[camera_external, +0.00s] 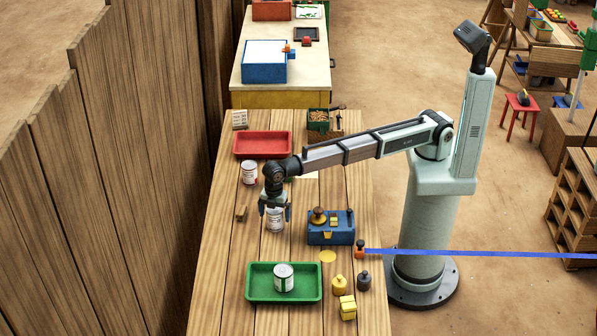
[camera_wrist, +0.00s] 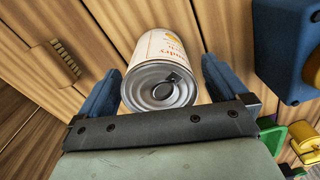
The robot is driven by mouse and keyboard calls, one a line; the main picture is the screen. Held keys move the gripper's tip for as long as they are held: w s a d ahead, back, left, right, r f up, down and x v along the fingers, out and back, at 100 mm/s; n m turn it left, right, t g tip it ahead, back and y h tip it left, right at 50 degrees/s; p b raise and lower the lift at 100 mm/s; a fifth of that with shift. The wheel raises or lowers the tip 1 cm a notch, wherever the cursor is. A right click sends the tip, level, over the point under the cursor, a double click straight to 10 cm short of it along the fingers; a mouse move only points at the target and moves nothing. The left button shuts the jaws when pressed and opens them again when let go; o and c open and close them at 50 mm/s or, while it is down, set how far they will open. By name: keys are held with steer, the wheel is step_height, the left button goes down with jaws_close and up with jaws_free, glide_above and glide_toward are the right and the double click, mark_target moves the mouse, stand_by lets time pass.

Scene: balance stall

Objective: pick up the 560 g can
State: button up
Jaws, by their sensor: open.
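My gripper (camera_external: 275,209) points down over a white can (camera_external: 275,224) on the wooden table, its blue fingers open on either side. In the wrist view this can (camera_wrist: 160,52) shows its grey pull-tab lid and orange-red print between the fingers; a gap shows at the right finger. A second white can (camera_external: 249,170) with reddish print stands behind it, by the red tray. A third can (camera_external: 284,280), with a green label, stands on the green tray (camera_external: 256,293). I cannot read a weight on any can.
A blue box (camera_external: 331,236) with brass and dark parts stands right of my gripper. A yellow weight (camera_external: 339,285), a dark weight (camera_external: 364,281) and yellow blocks (camera_external: 347,307) lie front right. The red tray (camera_external: 262,155) lies behind.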

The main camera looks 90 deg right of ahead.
steer(key=c, duration=1.4)
steer(key=shift+o, duration=0.2)
